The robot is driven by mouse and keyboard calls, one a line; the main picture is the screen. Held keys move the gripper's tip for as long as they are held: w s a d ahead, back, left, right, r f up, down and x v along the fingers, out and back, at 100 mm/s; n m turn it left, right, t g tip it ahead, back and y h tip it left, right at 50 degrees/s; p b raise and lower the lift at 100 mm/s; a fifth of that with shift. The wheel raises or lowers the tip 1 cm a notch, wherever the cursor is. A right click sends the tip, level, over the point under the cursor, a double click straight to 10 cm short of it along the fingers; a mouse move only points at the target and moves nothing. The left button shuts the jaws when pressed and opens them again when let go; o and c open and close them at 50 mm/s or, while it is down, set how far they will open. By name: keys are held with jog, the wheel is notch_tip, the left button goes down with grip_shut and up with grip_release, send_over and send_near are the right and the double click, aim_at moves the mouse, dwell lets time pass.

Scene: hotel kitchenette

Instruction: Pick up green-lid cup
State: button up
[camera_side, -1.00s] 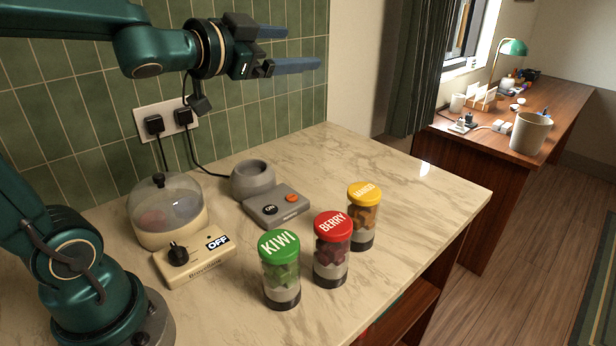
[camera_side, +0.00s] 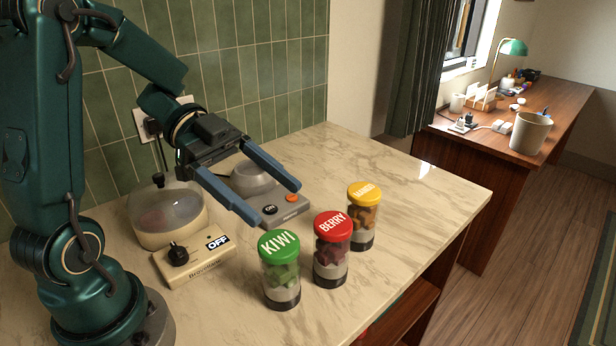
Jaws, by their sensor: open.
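The green-lid cup (camera_side: 281,270), marked KIWI, stands upright on the marble counter near its front edge. It is clear, with green pieces inside and a dark base. My gripper (camera_side: 279,205) is open and empty, its two blue fingers spread apart and angled down to the right. It hangs above the counter, behind the green-lid cup, and does not appear to touch it. One finger's tip is just behind the green lid in the picture; the other is further back, near the grey blender base.
A red-lid BERRY cup (camera_side: 332,250) stands close to the right of the green-lid cup. A yellow-lid MANGO cup (camera_side: 363,216) stands beyond it. A cream appliance (camera_side: 195,262) marked OFF and a grey base (camera_side: 290,211) marked ON lie behind. The counter's right side (camera_side: 425,185) is clear.

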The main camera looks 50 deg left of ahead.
send_near(296, 275)
jog(key=x, duration=0.5)
jog(key=shift+x, duration=2.55)
jog(key=shift+f, duration=0.1)
grip_shut()
